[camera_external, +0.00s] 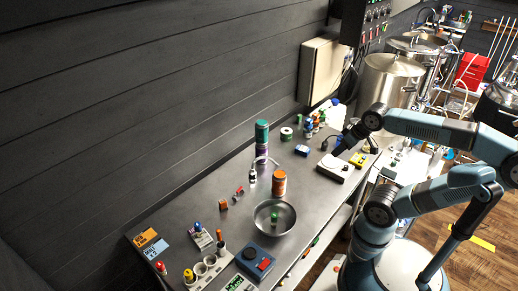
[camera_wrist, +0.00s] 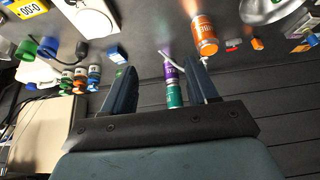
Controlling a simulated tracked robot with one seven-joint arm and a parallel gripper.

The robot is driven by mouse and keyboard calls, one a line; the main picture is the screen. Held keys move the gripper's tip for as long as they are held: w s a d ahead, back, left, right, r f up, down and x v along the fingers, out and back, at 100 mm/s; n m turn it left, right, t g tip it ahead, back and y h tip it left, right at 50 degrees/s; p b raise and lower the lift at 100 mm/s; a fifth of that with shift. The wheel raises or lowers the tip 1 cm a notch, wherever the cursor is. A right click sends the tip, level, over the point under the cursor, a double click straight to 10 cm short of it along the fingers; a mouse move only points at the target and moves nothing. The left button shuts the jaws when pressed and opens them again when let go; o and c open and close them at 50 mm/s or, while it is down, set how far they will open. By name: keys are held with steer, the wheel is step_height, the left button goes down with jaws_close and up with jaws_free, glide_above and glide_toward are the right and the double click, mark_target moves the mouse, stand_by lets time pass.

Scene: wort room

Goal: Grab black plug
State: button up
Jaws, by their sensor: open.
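A small black plug (camera_wrist: 80,48) appears at the end of a dark cable in the wrist view, on the bench left of my gripper. It is small and its outline is unclear; in the external view I cannot pick it out with certainty. My gripper (camera_wrist: 168,68) is open with nothing between its fingers, which point down at the bench. In the external view my gripper (camera_external: 340,143) is above the bench's right part, beside the white scale, and partly hides what lies behind it.
An orange can (camera_external: 279,183), a green can (camera_external: 262,131) and a metal bowl (camera_external: 286,205) stand left of my gripper. The bench's middle has free room.

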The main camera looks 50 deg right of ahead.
steer(key=shift+o, duration=0.4)
steer(key=shift+o, duration=0.7)
